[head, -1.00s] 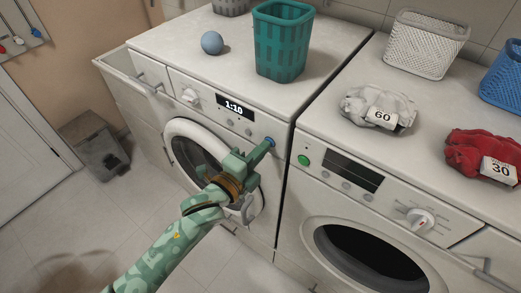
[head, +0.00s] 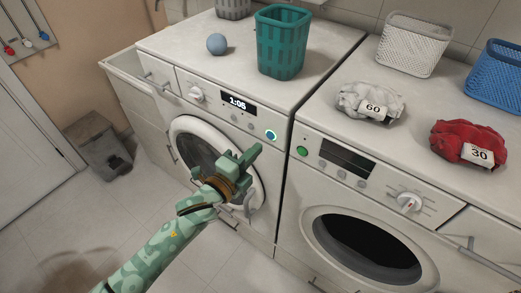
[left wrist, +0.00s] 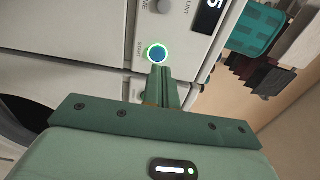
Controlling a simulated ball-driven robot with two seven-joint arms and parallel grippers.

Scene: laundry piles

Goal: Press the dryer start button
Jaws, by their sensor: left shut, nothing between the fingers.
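The machine on the left (head: 262,160) has a closed round door and a display (head: 238,102) reading 1:05. Its blue start button (head: 271,135) has a bright ring lit around it; it also shows in the left wrist view (left wrist: 157,54). My left gripper (head: 254,151) is shut and empty, its fingertips just below and left of the button in the head view. In the left wrist view the fingertips (left wrist: 162,72) are just below the button, and a small gap seems to part them. My right gripper is not in view.
The right machine (head: 287,215) has a green button (head: 303,151), a dark display and a dark round door. White pile (head: 360,98) and red pile (head: 455,138) lie on the right top.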

